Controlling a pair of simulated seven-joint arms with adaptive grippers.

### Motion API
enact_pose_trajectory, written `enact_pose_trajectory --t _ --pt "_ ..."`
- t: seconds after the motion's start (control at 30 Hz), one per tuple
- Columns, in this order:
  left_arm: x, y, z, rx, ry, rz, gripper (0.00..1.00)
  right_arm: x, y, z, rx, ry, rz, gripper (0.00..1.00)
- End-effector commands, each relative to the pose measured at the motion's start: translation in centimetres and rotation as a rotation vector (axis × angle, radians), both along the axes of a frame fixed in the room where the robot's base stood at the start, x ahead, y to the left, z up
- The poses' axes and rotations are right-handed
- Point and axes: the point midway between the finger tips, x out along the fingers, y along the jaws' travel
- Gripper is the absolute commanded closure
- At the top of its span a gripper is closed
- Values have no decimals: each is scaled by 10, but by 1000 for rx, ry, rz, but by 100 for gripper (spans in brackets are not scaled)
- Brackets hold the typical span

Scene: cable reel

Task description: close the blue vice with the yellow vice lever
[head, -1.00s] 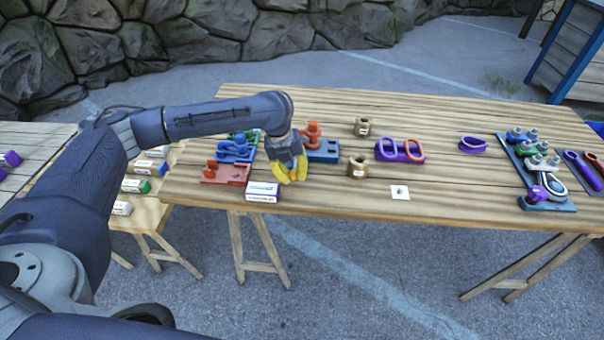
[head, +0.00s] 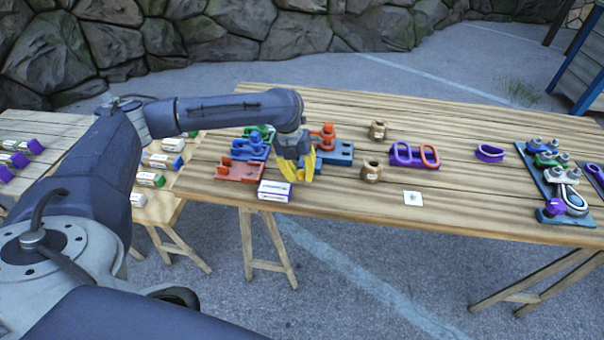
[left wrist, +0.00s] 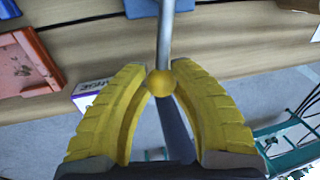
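My left gripper (head: 308,174) is at the left part of the table, in front of the blue block with an orange piece on it. In the left wrist view, its yellow fingers (left wrist: 161,80) are closed in around a yellow ball (left wrist: 160,84) at the end of a metal rod (left wrist: 165,38), the vice lever. The ball sits between the fingertips and seems to touch both. The rod runs up to a blue body (left wrist: 155,6), likely the blue vice, cut off by the frame. The blue block also shows in the head view (head: 341,153). My right gripper is out of view.
A red fixture (head: 238,173), a blue one (head: 247,149) and a white-purple box (head: 275,191) are left of my gripper. Brown pieces (head: 371,171), purple and orange loops (head: 412,155) and a clamp board (head: 556,190) are to the right. The table's front middle is mostly clear.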

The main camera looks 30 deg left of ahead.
Motion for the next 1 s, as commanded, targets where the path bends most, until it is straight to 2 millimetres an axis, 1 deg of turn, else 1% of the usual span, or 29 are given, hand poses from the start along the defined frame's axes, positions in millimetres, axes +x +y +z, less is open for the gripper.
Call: enact_pose_trajectory --t 0.03,0.23,0.47,0.57,0.67,0.77,1.0 --pt "0 1 0 0 -1 1 72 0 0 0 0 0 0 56" --pt "0 0 0 0 0 2 48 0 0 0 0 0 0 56" --pt "0 0 0 -1 0 2 48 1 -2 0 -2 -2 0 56" --pt "0 0 3 -1 -1 2 48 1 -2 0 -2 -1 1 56" --pt "0 3 13 0 -3 2 48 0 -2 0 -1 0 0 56" --pt "-1 5 28 -1 -4 2 48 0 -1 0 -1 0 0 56" --pt "-4 13 70 -1 -4 2 48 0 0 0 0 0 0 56"
